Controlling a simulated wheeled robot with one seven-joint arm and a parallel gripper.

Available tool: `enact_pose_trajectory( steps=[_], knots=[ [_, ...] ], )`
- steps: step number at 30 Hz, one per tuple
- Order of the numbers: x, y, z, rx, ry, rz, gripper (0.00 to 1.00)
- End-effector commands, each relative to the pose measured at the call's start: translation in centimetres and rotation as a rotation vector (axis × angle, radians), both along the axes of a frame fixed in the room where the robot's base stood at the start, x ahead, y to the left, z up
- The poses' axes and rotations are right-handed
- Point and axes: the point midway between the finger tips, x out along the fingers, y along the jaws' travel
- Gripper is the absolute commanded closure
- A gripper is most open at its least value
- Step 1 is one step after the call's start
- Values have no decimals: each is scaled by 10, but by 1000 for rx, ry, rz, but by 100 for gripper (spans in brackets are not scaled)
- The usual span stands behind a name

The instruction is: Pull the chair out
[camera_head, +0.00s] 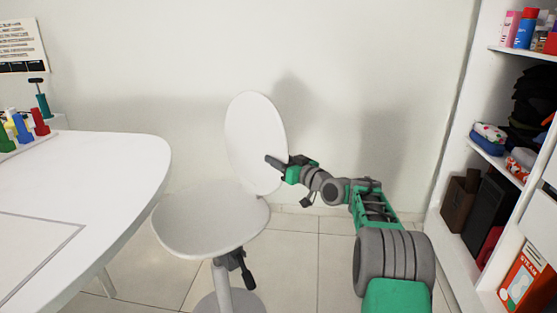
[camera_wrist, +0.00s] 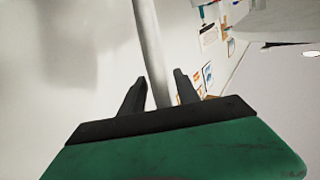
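The white chair stands beside the table, its round seat (camera_head: 212,222) near the table's rounded end and its oval backrest (camera_head: 251,130) upright behind the seat. My gripper (camera_head: 278,162) is at the right edge of the backrest, with one dark finger showing in front of it. In the wrist view, the backrest edge (camera_wrist: 151,45) shows as a pale strip running between the two dark fingers of my gripper (camera_wrist: 159,78). The fingers stand apart on either side of it, with narrow gaps showing. The far finger is hidden in the head view.
The white table (camera_head: 105,165) fills the left side, with coloured items (camera_head: 22,127) on a stand at its back. An open wardrobe (camera_head: 460,155) with filled shelves stands at the right. The wall is close behind the chair. Tiled floor (camera_head: 300,265) is clear right of the chair.

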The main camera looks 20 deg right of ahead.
Motion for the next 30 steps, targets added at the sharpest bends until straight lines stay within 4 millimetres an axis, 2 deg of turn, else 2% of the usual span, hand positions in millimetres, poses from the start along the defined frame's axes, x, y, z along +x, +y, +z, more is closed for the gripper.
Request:
enact_pose_trajectory(
  steps=[9,13,30],
  knots=[
    [-51,-28,2,1,0,-7,62],
    [-65,-35,1,-1,-1,-5,62],
    [-69,-35,0,0,0,-4,62]
  ],
)
